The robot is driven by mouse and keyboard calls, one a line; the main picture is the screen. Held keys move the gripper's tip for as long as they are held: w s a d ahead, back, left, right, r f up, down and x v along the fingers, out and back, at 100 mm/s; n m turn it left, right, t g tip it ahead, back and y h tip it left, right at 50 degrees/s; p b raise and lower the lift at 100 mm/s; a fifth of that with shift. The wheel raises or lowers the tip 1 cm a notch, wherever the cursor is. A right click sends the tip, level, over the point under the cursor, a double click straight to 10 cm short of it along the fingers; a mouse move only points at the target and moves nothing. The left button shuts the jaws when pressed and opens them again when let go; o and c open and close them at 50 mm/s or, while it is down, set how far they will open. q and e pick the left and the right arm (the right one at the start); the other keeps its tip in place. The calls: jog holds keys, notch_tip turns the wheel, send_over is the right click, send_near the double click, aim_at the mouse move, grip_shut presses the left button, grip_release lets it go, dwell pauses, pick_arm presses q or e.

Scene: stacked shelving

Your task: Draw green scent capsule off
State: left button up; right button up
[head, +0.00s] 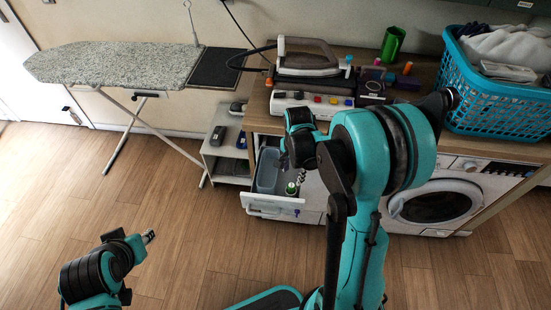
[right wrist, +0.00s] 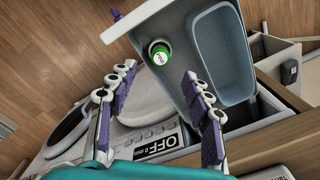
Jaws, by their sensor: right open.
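The green scent capsule (right wrist: 160,55), with a pale label on top, stands in the pulled-out white drawer (right wrist: 151,27), beside a grey-blue bin (right wrist: 193,50). In the head view the capsule (head: 291,188) shows as a small green spot near the drawer front (head: 272,209). My right gripper (right wrist: 158,80) is open, its two purple-padded fingers apart, with the capsule in view between and beyond their tips. I see no contact with it. In the head view my right arm hides part of this gripper. My left gripper (head: 148,237) is at the lower left, away from the drawer; its opening is unclear.
A washing machine (head: 468,183) stands right of the drawer under a wooden counter. The counter holds an iron (head: 306,57), a green cup (head: 392,44) and a blue laundry basket (head: 492,105). An ironing board (head: 115,64) and small shelf (head: 224,154) stand left. The floor in front is clear.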

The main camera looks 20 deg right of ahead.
aim_at(292, 185)
jog(key=shift+w+f, duration=0.25)
jog(key=shift+f, duration=0.05)
jog(key=shift+m, duration=0.3)
notch_tip(292, 185, down, 8)
jog(key=b, duration=0.3)
jog(key=shift+s+d+r, duration=0.1)
jog(key=shift+r, duration=0.05)
grip_shut()
